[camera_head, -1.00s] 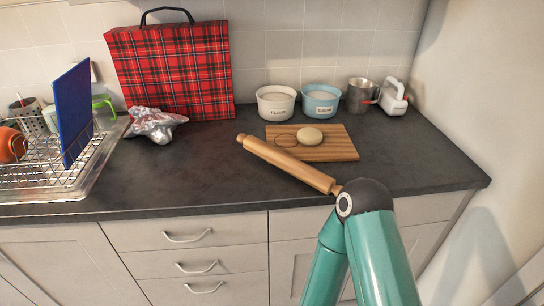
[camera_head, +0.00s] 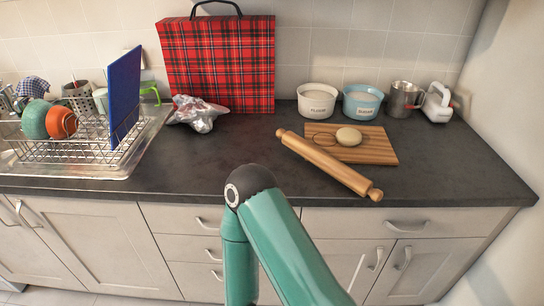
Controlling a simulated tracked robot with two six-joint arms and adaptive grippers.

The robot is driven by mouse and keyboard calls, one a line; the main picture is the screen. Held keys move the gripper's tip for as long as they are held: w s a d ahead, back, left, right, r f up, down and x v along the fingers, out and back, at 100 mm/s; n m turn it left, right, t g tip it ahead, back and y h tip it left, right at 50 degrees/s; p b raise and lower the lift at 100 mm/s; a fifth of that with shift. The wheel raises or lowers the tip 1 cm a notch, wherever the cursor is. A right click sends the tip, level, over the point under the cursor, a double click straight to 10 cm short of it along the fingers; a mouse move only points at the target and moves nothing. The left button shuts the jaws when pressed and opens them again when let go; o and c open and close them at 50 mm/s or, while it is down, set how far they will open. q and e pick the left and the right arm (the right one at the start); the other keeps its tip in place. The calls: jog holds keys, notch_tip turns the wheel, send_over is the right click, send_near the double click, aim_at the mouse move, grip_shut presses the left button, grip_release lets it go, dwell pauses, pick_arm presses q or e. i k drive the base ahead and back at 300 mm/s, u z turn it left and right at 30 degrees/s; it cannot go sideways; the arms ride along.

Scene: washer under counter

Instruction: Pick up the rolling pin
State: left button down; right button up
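The wooden rolling pin (camera_head: 330,163) lies on the dark countertop (camera_head: 190,165), slanting from upper left to lower right. Its upper part is against or over the front left side of a striped wooden board (camera_head: 382,146); I cannot tell whether it touches the board. Its lower right handle is near the counter's front edge. The whole pin shows, with nothing in front of it. One teal arm of mine is in view, its dark elbow in front of the counter edge, left of the pin. Neither of my grippers is in view.
Dough (camera_head: 348,136) sits on the board. Behind are a flour bowl (camera_head: 318,100), a sugar bowl (camera_head: 362,103), a metal cup (camera_head: 403,100) and a white appliance (camera_head: 438,103). A tartan bag (camera_head: 220,68), crumpled foil (camera_head: 198,113) and a dish rack (camera_head: 75,146) stand left. The middle counter is clear.

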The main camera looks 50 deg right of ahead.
aim_at(362, 185)
jog(key=z, duration=0.9)
jog(key=i, duration=0.1)
jog(key=u, duration=1.8)
jog(key=k, duration=1)
jog(key=z, duration=0.85)
jog(key=k, duration=0.25)
jog(key=z, duration=0.6)
jog(key=i, duration=0.4)
jog(key=u, duration=0.1)
